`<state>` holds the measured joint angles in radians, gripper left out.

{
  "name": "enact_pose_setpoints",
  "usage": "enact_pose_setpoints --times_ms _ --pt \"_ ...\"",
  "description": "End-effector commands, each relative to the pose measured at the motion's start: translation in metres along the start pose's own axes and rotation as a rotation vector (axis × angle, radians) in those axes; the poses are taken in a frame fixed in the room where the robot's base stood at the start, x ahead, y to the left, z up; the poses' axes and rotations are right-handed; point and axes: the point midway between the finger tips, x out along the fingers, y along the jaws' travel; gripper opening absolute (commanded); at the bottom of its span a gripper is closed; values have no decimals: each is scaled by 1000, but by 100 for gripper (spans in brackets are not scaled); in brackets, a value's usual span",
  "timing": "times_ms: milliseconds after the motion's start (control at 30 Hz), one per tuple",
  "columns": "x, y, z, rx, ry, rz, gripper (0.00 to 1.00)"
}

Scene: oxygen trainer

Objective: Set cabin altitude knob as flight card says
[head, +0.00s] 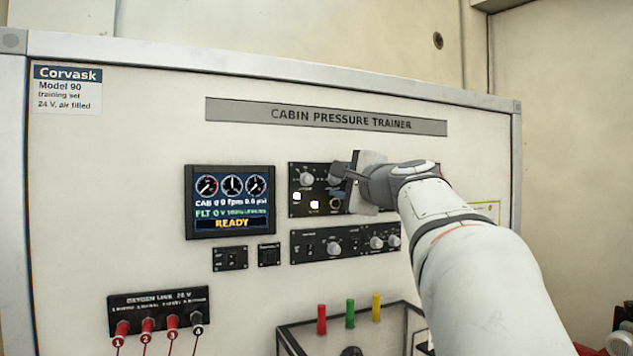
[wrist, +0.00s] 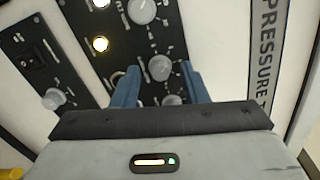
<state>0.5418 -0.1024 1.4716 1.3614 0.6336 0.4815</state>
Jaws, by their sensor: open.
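A black upper control panel (head: 322,208) on the trainer face carries grey round knobs and lit white buttons. Its left knob (head: 307,179) is clear of my arm. My gripper (head: 341,172) is at the right part of this panel and hides what lies behind it. In the wrist view my open blue fingers (wrist: 160,84) straddle the panel. A middle knob (wrist: 160,68) lies between and just beyond the fingertips, and a smaller knob (wrist: 172,100) shows nearer the palm. Contact cannot be told. Labels are too small to tell which knob is cabin altitude. No readable flight card shows.
A display (head: 230,201) reads READY. A lower knob panel (head: 335,247) sits below. The oxygen panel (head: 158,312) with red plugs is lower left. Red, green and yellow posts (head: 350,314) stand on a dark-edged box below. A yellow-edged label (head: 487,209) is right of my arm.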

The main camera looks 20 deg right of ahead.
Motion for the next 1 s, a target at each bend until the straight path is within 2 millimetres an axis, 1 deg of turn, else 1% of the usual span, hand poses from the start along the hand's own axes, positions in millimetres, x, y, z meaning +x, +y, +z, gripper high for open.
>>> enact_pose_setpoints --times_ms 67,167,400,500,667,1000 --pt "-4 0 0 -1 0 -1 40" --pt "-16 1 -1 -3 3 -3 40" --pt "-57 3 -1 -2 3 -2 40" --pt "-69 2 -1 -1 3 -2 40" --pt "-78 1 0 0 1 0 40" --pt "-78 0 0 0 0 0 40"
